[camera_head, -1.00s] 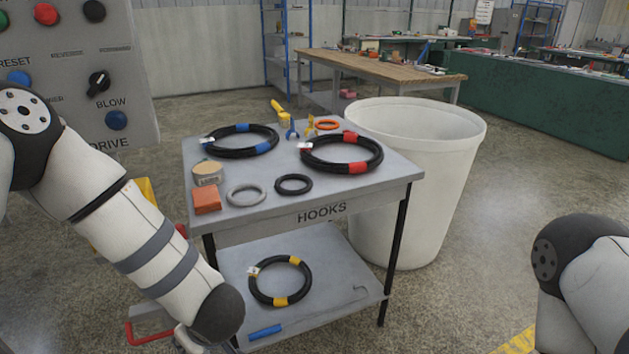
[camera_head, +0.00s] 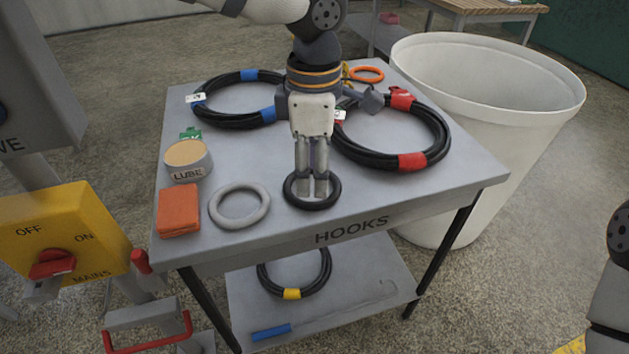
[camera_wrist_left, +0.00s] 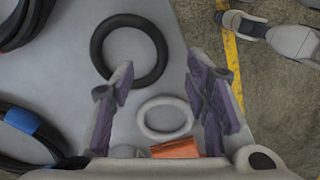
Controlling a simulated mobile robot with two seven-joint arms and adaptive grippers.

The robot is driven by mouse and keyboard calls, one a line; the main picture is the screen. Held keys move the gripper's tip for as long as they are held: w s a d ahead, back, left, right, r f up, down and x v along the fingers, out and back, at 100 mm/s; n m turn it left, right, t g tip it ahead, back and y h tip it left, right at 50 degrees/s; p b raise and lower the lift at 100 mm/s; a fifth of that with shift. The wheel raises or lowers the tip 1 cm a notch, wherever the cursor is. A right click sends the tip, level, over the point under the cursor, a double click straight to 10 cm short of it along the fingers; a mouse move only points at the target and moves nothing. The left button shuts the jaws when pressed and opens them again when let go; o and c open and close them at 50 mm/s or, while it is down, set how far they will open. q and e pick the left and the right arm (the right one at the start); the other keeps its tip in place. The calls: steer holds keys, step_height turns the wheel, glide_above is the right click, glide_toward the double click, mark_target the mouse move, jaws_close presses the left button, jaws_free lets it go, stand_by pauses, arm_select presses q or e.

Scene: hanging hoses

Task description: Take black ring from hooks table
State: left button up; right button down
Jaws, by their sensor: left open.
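The black ring (camera_head: 289,193) lies flat on the grey hooks table's top (camera_head: 418,192), near its front edge above the HOOKS label. My left gripper (camera_head: 312,189) points down over the ring, and its fingers cover part of it in the head view. My right gripper is out of view.
A grey ring (camera_head: 239,224), an orange block (camera_head: 178,210) and a LUBE tin (camera_head: 187,160) stand left of the black ring. Coiled hoses with blue bands (camera_head: 228,121) and red bands (camera_head: 437,128) lie behind. A white bin (camera_head: 480,140) stands right of the table.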

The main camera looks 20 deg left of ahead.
mark_target(310, 200)
arm_select(q)
steer(key=f, duration=0.6)
steer(key=shift+a, duration=0.35)
jaws_close()
